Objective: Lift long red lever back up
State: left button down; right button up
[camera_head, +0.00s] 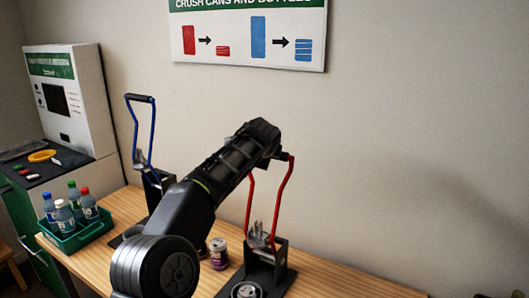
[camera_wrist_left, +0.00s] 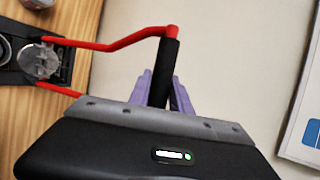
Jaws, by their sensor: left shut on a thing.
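The long red lever (camera_head: 281,200) belongs to a black can crusher (camera_head: 266,264) on the wooden table. It stands raised, its two bent red arms rising from the crusher's metal pivot. In the left wrist view, the red lever (camera_wrist_left: 120,43) ends in a black handle (camera_wrist_left: 168,65). My left gripper (camera_wrist_left: 163,85) is shut on that handle, with one purple finger on each side. In the head view, my left gripper (camera_head: 274,148) is at the lever's top, where its dark body hides most of the handle. My right gripper does not show.
A second crusher with a blue lever (camera_head: 153,140), also raised, stands to the left. A purple can (camera_head: 218,254) stands beside the red-lever crusher. A green crate (camera_head: 82,238) holds several bottles. A white machine (camera_head: 75,105) stands far left. The wall is close behind.

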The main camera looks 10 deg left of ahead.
pick_arm(q)
jog(key=shift+r, duration=0.35)
jog(key=c, duration=1.5)
grip_release()
jog(key=shift+w, duration=0.1)
jog(key=shift+c, duration=0.2)
jog(key=o, duration=0.4)
jog(key=shift+w+f, duration=0.15)
jog(key=shift+f, duration=0.1)
jog(key=shift+c, duration=0.2)
jog(key=shift+s+d+r+b, duration=0.1)
jog(key=shift+s+b, duration=0.2)
jog(key=shift+s, duration=0.05)
jog(key=b+v, duration=0.2)
jog(key=v, duration=0.5)
jog(key=shift+b, duration=0.4)
jog(key=shift+s+r, duration=0.1)
